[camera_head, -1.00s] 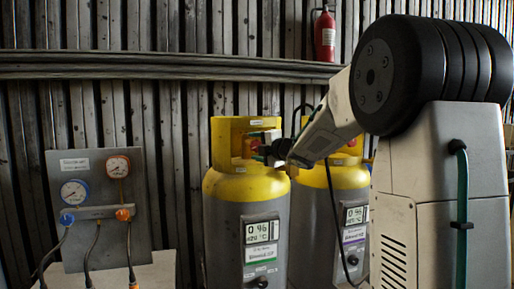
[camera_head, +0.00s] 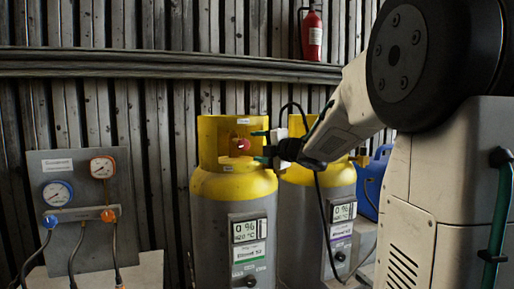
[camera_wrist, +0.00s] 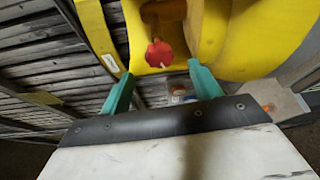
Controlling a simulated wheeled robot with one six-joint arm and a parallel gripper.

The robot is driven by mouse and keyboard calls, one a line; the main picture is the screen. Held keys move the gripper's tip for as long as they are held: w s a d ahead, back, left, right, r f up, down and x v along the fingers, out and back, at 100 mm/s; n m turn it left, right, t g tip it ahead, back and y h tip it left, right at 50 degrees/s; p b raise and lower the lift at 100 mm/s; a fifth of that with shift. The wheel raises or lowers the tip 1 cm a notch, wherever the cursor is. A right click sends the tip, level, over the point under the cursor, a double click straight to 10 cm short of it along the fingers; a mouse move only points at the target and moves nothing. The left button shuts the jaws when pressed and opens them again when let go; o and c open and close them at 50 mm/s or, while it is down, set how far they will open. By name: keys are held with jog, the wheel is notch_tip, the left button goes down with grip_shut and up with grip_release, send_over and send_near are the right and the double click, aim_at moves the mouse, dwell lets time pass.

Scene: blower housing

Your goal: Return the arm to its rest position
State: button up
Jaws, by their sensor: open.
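My gripper (camera_head: 262,146) is in front of the collar of the nearer yellow and grey cylinder (camera_head: 233,186) in the head view. Its two green fingers stand apart with nothing between them. The wrist view shows the open gripper (camera_wrist: 160,88) and, just beyond the fingertips, a red valve knob (camera_wrist: 159,54) inside the yellow collar (camera_wrist: 255,35). The red knob also shows in the head view (camera_head: 242,144), apart from the fingers. My arm reaches in from the right, above and in front of the second cylinder.
A second yellow and grey cylinder (camera_head: 318,215) stands to the right, with a black cable beside it. A gauge panel (camera_head: 82,205) with hoses is at the left. A blue container (camera_head: 372,183) stands behind. A red fire extinguisher (camera_head: 312,36) hangs on the wall.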

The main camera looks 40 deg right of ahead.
dwell(0.3)
jog(key=s+d+f+m+g+h, duration=0.2)
jog(key=d+f+m+g+h, duration=0.1)
jog(key=d+f+m+h, duration=0.3)
jog(key=s+f+m+g+h, duration=0.3)
jog(key=s+f+m+g, duration=0.3)
jog(key=s+m, duration=0.35)
jog(key=s+a+f+m+g+y, duration=0.2)
jog(key=s+a+f+g+y, duration=0.1)
jog(key=s+a, duration=0.9)
jog(key=s+a+f+m+g+y, duration=0.3)
jog(key=s+a+f+g+y, duration=0.1)
jog(key=s+a, duration=0.9)
jog(key=shift+s+a+f, duration=0.15)
jog(key=shift+a+f, duration=0.25)
jog(key=shift+a, duration=1.35)
